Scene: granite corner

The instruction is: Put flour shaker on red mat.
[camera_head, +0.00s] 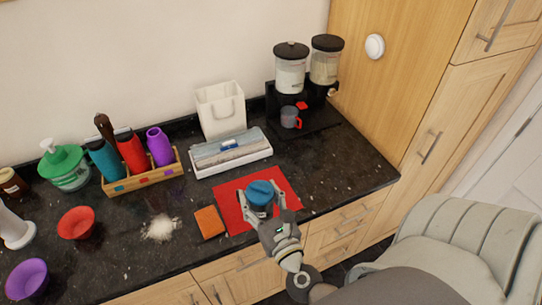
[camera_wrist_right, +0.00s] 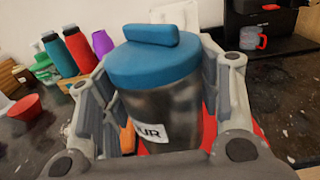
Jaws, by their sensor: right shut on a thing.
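The flour shaker (camera_head: 260,194) has a blue lid and a grey metal body. In the right wrist view the shaker (camera_wrist_right: 165,105) stands upright and shows part of a white label ending in "UR". My right gripper (camera_head: 263,208) is shut on it, with a finger on each side of the body. The red mat (camera_head: 288,195) lies on the dark counter under and around the shaker in the head view. The shaker's base is hidden by the gripper, so I cannot tell whether it touches the mat. My left gripper is not in view.
An orange sponge (camera_head: 210,222) lies left of the mat, near a patch of spilled white powder (camera_head: 160,227). A white tray (camera_head: 231,154) sits behind the mat. A dispenser (camera_head: 300,90) with a cup (camera_head: 289,117) stands at the back right. The counter right of the mat is clear.

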